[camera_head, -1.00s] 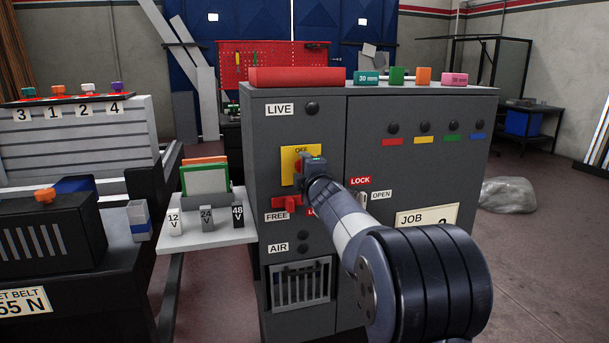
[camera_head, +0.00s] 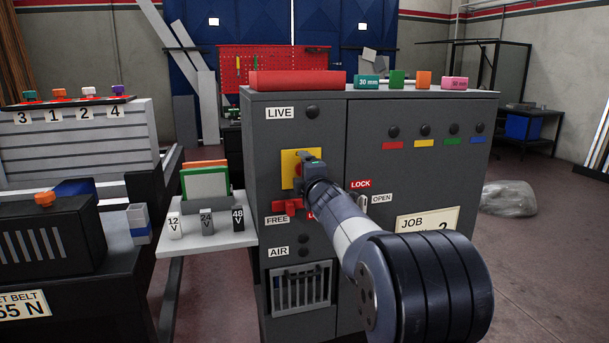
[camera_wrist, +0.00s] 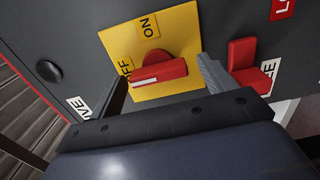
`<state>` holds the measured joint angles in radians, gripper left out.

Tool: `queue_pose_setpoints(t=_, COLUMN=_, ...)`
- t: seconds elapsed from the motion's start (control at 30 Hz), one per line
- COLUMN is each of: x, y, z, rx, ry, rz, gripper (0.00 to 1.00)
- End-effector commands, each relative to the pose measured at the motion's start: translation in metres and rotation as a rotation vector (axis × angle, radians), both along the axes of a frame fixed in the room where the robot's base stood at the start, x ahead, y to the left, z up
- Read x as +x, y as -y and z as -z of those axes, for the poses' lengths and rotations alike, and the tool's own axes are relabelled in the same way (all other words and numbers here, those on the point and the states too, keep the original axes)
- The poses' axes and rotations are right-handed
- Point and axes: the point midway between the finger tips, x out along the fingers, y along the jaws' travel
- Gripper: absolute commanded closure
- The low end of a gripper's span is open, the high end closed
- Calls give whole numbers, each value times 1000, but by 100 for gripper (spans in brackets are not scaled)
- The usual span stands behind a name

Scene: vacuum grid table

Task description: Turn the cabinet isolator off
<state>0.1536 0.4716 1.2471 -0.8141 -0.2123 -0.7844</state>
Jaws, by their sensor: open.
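The cabinet isolator is a red rotary handle (camera_wrist: 158,72) on a yellow plate (camera_wrist: 184,27), on the front of the grey cabinet. My gripper (camera_wrist: 162,71) is open, with one finger beyond each end of the handle. I cannot tell whether either finger touches it. In the head view my gripper (camera_head: 304,165) covers much of the yellow plate (camera_head: 289,168).
A red FREE/LOCK lever (camera_head: 287,206) sits just below the plate; it is close to the right finger in the wrist view (camera_wrist: 250,68). A black knob (camera_head: 312,111) is above. A side shelf (camera_head: 215,243) with voltage-marked blocks stands left of the cabinet (camera_head: 400,105).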

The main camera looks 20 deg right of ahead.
Motion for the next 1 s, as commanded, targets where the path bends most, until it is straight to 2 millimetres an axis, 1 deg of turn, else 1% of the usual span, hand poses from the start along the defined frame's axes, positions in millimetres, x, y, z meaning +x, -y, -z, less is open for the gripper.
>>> queue_pose_setpoints(t=0.17, x=-1, y=0, z=0, rx=1, ry=1, rz=0, gripper=21)
queue_pose_setpoints(t=0.27, x=-6, y=0, z=-1, rx=1, ry=2, rz=0, gripper=21)
queue_pose_setpoints(t=0.37, x=-17, y=0, z=-1, rx=1, ry=3, rz=1, gripper=21)
queue_pose_setpoints(t=0.6, x=-59, y=0, z=-1, rx=1, ry=2, rz=1, gripper=21)
queue_pose_setpoints(t=0.8, x=-90, y=0, z=-1, rx=0, ry=1, rz=1, gripper=21)
queue_pose_setpoints(t=0.9, x=-100, y=0, z=-1, rx=1, ry=1, rz=1, gripper=21)
queue_pose_setpoints(t=1.0, x=-106, y=0, z=0, rx=1, ry=1, rz=0, gripper=21)
